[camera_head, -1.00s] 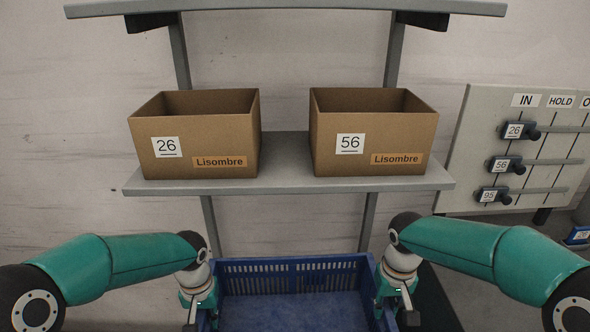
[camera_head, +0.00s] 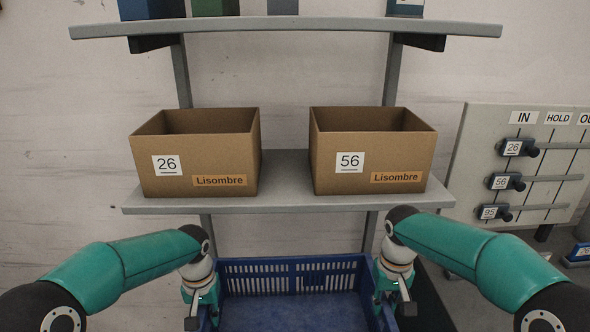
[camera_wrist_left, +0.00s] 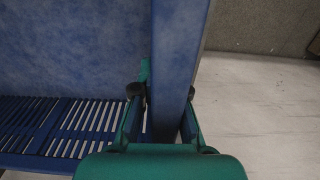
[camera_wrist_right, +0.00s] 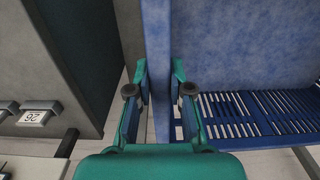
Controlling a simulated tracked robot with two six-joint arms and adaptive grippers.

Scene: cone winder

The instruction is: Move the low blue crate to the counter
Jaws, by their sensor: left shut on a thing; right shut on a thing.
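The low blue crate (camera_head: 290,273) with slotted walls is at the bottom of the head view, between my arms. Its near part is cut off by the frame, and its visible floor is empty. My left gripper (camera_head: 200,300) is shut on the crate's left wall; in the left wrist view its fingers (camera_wrist_left: 162,95) straddle that wall. My right gripper (camera_head: 392,298) is shut on the right wall; in the right wrist view its fingers (camera_wrist_right: 160,92) straddle it. No counter can be made out for certain.
A grey shelf (camera_head: 290,200) behind the crate carries two cardboard boxes, 26 (camera_head: 195,165) and 56 (camera_head: 370,160). An upper shelf (camera_head: 290,28) holds several containers. A board (camera_head: 515,165) with IN and HOLD columns stands at right. A dark surface (camera_wrist_right: 95,50) lies beside the crate's right wall.

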